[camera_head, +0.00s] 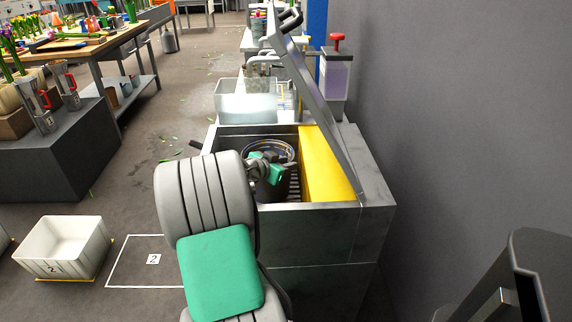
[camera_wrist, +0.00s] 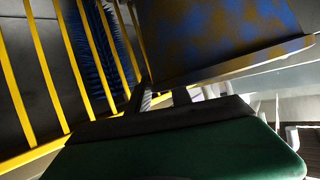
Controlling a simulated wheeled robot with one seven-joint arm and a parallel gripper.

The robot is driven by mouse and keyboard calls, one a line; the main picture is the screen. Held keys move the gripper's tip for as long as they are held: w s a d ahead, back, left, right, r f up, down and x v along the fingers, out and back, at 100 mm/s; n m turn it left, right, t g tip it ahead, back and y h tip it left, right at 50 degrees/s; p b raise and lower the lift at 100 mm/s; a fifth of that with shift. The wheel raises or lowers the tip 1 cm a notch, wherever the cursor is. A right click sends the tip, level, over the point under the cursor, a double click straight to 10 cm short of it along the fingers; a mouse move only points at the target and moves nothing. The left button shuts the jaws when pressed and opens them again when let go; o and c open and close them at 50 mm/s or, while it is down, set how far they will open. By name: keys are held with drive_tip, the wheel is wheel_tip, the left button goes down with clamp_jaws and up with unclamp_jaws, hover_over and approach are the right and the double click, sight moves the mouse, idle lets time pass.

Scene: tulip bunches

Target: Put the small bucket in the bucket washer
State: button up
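The bucket washer (camera_head: 325,235) is a grey metal box with its lid (camera_head: 318,100) raised and a yellow inner panel. A dark round bucket (camera_head: 270,189) with a shiny rim is inside its opening. My gripper (camera_head: 280,172) reaches into the opening at the bucket's rim and partly hides it. In the wrist view, my gripper's two dark fingers (camera_wrist: 164,98) stand apart, close below a blue and brown mottled surface (camera_wrist: 220,35), apparently the bucket. Whether they touch it is unclear. Yellow bars and a blue brush (camera_wrist: 108,50) of the washer show at the left.
A white tub (camera_head: 246,101) and a red-topped dispenser (camera_head: 337,75) stand behind the washer. A white crate (camera_head: 64,248) sits on the floor at left, beside an outlined square. A grey wall is close on the right. Floor left of the washer is mostly clear.

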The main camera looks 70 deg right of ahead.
drive_tip(key=p+v, duration=0.1)
drive_tip(key=v, duration=0.6)
drive_tip(key=shift+a+r, duration=0.2)
